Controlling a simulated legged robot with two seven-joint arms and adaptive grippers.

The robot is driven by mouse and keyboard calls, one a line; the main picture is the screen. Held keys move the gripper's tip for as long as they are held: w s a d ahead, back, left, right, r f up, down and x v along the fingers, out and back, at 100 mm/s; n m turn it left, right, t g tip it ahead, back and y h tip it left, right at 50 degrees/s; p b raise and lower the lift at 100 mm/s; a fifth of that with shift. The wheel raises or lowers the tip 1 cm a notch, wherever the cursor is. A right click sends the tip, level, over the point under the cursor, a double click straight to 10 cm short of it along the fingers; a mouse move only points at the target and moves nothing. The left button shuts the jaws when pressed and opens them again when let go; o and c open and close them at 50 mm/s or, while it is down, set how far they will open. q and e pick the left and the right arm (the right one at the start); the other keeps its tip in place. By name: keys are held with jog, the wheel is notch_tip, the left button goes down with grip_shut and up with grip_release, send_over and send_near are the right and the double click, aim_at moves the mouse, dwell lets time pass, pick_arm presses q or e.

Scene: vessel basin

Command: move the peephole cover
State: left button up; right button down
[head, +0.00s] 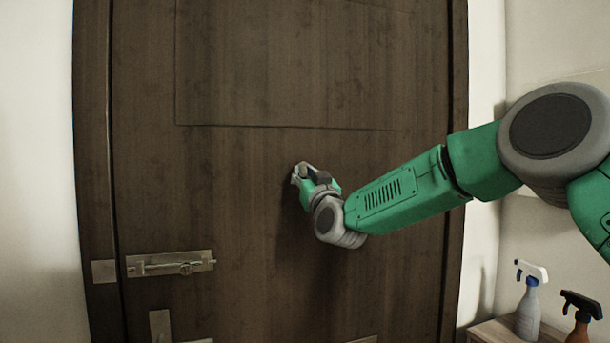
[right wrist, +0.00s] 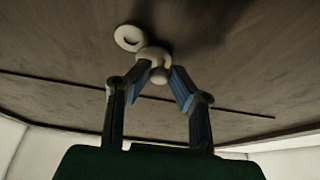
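The peephole cover (right wrist: 154,56) is a small pale rounded piece with a knob, on the dark wooden door (head: 230,200). In the right wrist view it sits between my right gripper's fingertips (right wrist: 160,74), which close in on both sides of its knob. A pale ring with a dark centre (right wrist: 128,38), looking like the peephole, shows uncovered beside it, up and left. In the head view my right gripper (head: 303,174) is at the door's middle and largely hides the cover. My left gripper is not in view.
A metal latch (head: 171,264) is on the door's lower left, with another metal fitting (head: 160,325) below. Two spray bottles, one white-topped (head: 528,305) and one brown (head: 579,320), stand on a wooden surface at lower right.

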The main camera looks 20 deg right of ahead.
jog(key=shift+n, duration=0.4)
jog(key=n+y+b, duration=0.1)
jog(key=n, duration=0.2)
jog(key=f+n+y+b, duration=0.1)
jog(key=n, duration=0.1)
jog(key=shift+d+g+y+b, duration=0.3)
jog(key=n+y, duration=0.1)
jog(key=n, duration=0.1)
jog(key=d+n+g+y, duration=0.1)
jog(key=n, duration=0.2)
jog(key=f+n+g+y+b, duration=0.1)
jog(key=n, duration=0.2)
jog(key=shift+d, duration=0.3)
jog(key=n+g, duration=0.1)
jog(key=n, duration=0.1)
jog(key=d+n+g+y+p, duration=0.1)
jog(key=n, duration=0.2)
jog(key=shift+d+f, duration=0.15)
jog(key=shift+f+n, duration=0.1)
jog(key=shift+n, duration=0.2)
